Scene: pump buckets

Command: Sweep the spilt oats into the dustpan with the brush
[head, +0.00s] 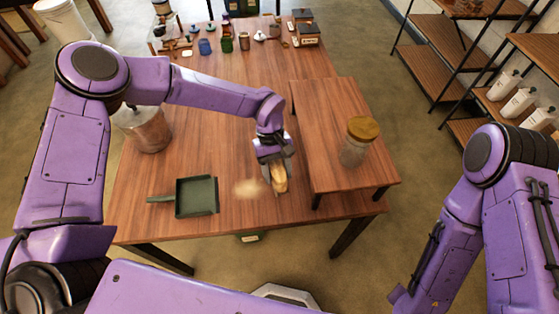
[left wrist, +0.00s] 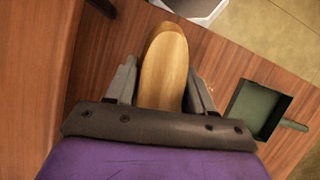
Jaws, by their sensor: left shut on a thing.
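My left gripper (head: 275,172) is shut on the wooden brush (head: 280,179), low over the table just right of the spilt oats. The brush's pale wooden back also shows between the fingers in the left wrist view (left wrist: 164,70); its bristles are hidden. The oats (head: 248,188) lie as a small tan patch on the table. The dark green dustpan (head: 197,197) lies left of the oats, its open side toward them and its handle pointing left. It also shows at the right of the left wrist view (left wrist: 258,108). My right gripper is not clearly in view; only my right arm shows.
A raised wooden shelf (head: 335,115) stands on the table right of the brush, with a wooden-lidded jar (head: 358,142) on it. Several small items line the far edge of the table. The middle of the table is clear.

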